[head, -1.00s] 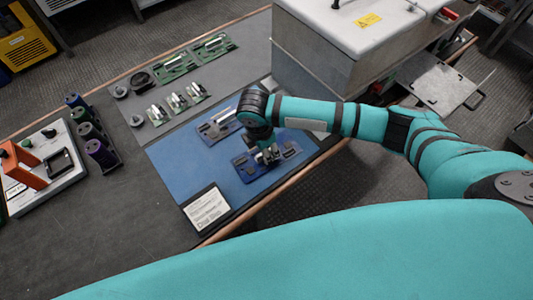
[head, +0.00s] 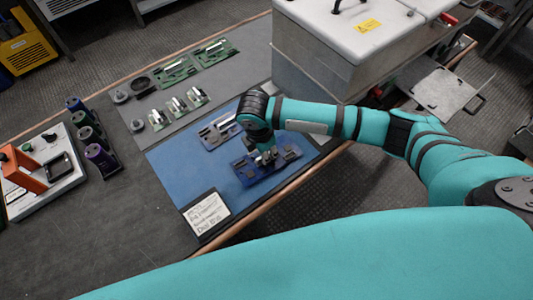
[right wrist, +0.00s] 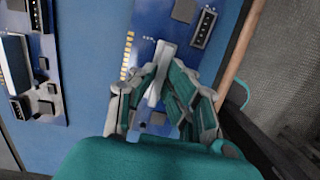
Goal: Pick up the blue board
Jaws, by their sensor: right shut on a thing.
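A blue board (head: 285,163) with dark connectors is at the near right part of the blue mat (head: 190,183). My right gripper (head: 267,158) points down over it. In the right wrist view the right gripper (right wrist: 158,88) is shut on an upright light-grey part of the blue board (right wrist: 142,50). Gold contacts show along one edge of the board. Whether the board is clear of the mat is hard to tell. A second blue board (head: 218,132) lies behind it on the mat, and shows at the left in the right wrist view (right wrist: 52,75). My left gripper is not in view.
Green boards (head: 190,98) and small round parts lie on the grey mat behind. A white label card (head: 207,212) lies at the blue mat's front corner. A large grey box (head: 325,65) stands close on the right. Coloured cylinders (head: 99,155) stand left.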

